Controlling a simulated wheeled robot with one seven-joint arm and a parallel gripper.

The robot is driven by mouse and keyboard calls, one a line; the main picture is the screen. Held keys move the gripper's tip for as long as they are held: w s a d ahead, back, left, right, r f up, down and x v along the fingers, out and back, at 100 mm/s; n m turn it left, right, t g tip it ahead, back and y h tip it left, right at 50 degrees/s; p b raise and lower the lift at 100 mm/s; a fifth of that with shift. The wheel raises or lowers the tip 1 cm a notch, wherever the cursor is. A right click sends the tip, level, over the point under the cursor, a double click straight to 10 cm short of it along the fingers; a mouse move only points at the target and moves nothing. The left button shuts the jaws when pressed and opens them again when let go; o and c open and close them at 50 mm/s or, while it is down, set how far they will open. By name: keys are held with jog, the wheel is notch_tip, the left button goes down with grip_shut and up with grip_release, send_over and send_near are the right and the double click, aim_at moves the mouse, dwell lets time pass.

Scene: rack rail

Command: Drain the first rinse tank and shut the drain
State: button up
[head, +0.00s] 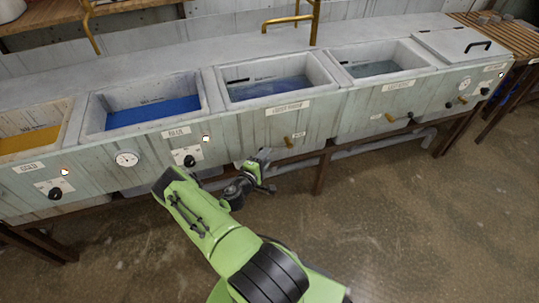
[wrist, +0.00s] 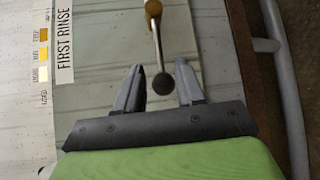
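The first rinse tank (head: 268,92) is a grey basin in the middle of the bench, with bluish liquid low inside. Its FIRST RINSE label (wrist: 65,45) shows sideways in the wrist view. A brass drain handle (head: 289,142) sits on the front panel below that label. In the wrist view the drain has a brass pivot (wrist: 153,8) and a thin grey lever (wrist: 158,45) ending in a dark ball (wrist: 163,84). My gripper (wrist: 160,66) is open, and the ball appears between its two fingers. Contact cannot be told. In the head view my gripper (head: 262,160) is just below the panel.
A blue tank (head: 97,110) and a yellow tank (head: 66,125) stand left, with black knobs (head: 190,161) and a dial (head: 127,159) on the panel. Another rinse tank (head: 408,62) and a lidded one (head: 470,45) stand right. Grey pipes (head: 375,143) run below. The floor in front is clear.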

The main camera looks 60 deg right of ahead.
jog(key=d, duration=0.3)
jog(key=d+b, duration=0.1)
jog(key=shift+d+f, duration=0.15)
jog(key=shift+f, duration=0.15)
grip_shut()
